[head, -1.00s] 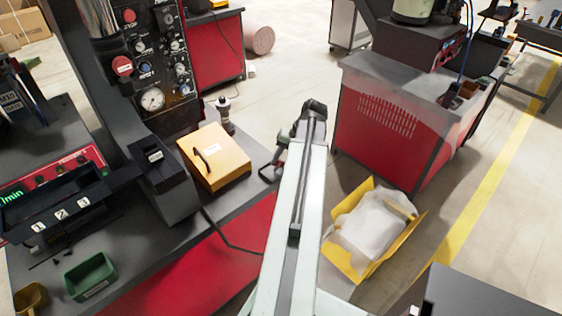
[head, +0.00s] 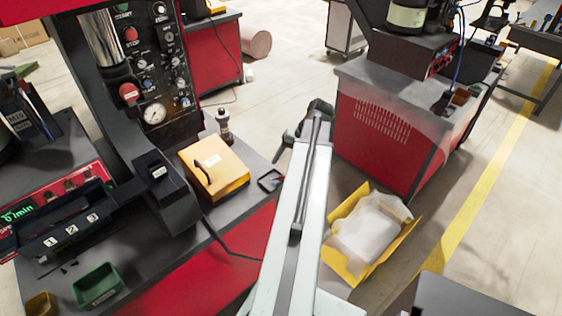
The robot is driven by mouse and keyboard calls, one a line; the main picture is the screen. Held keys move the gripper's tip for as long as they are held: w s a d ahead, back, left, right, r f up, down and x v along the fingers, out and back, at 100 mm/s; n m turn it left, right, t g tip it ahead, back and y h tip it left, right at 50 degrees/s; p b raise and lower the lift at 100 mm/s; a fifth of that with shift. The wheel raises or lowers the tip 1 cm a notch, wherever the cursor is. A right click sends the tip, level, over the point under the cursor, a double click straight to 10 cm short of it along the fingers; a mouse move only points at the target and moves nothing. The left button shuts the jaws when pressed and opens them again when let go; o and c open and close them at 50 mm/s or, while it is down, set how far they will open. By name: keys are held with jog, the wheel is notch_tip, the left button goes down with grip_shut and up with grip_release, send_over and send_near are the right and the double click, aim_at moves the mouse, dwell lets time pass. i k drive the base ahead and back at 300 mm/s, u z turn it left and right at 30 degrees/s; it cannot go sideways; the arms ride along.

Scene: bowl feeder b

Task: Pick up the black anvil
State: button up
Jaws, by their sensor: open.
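A small dark, stepped upright piece (head: 224,124) stands on the grey bench top, behind the yellow box. It may be the black anvil, but it is too small to be sure. My arm reaches up the middle of the head view, and my gripper (head: 284,150) is at its far end, right of that piece and apart from it. The jaws are open and seem empty. They are seen from behind, partly hidden by my arm. A small black square frame or tray (head: 270,180) lies at the bench's right edge, just below the gripper in the picture.
A yellow box with a black handle (head: 213,170) sits on the bench beside the press column (head: 110,110). A green bin (head: 97,285) is at lower left. Right of my arm are a red cabinet (head: 385,150) and a yellow tray with a white bag (head: 368,232). Floor lies between.

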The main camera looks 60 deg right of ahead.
aim_at(157, 170)
jog(key=k, duration=1)
